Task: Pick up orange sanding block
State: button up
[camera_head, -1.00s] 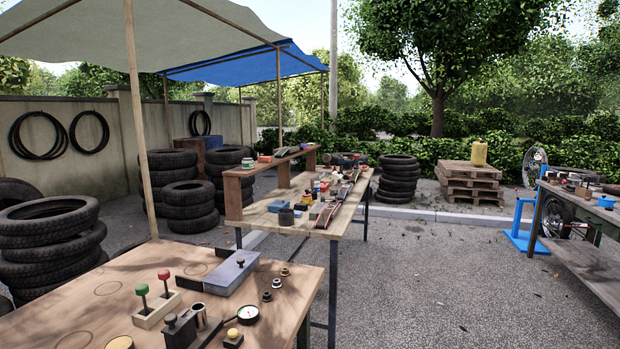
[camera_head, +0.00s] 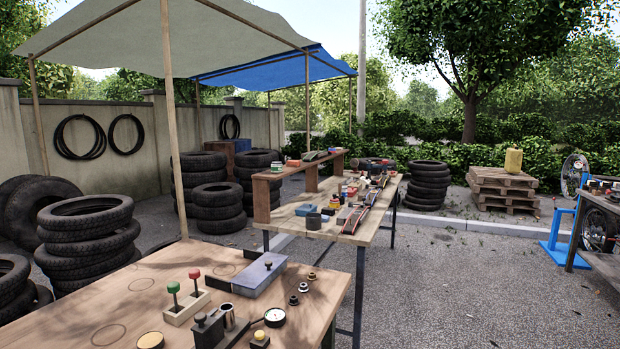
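I cannot clearly make out the orange sanding block. A small orange-red item (camera_head: 293,163) lies on the raised wooden shelf (camera_head: 262,198) of the middle table, but it is too small to identify. Many small tools and parts crowd the middle table (camera_head: 318,233), some of them red or orange. My gripper is not in view.
A near wooden table (camera_head: 150,284) holds a blue-grey box (camera_head: 258,279), a stand with green and red knobs (camera_head: 187,304) and a gauge (camera_head: 275,317). Tyre stacks (camera_head: 92,240) stand at left. Open pavement (camera_head: 460,290) lies at right. A pallet stack (camera_head: 503,190) is behind.

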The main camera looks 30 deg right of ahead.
aim_at(292, 163)
jog(key=i+l+z, duration=0.3)
jog(key=l, duration=0.2)
jog(key=i+l+z, duration=0.65)
jog(key=i, duration=0.3)
jog(key=i+l+z, duration=0.15)
jog(key=i+z, duration=0.5)
jog(key=i, duration=1.25)
jog(key=i+l+u, duration=0.1)
jog(key=i, duration=0.8)
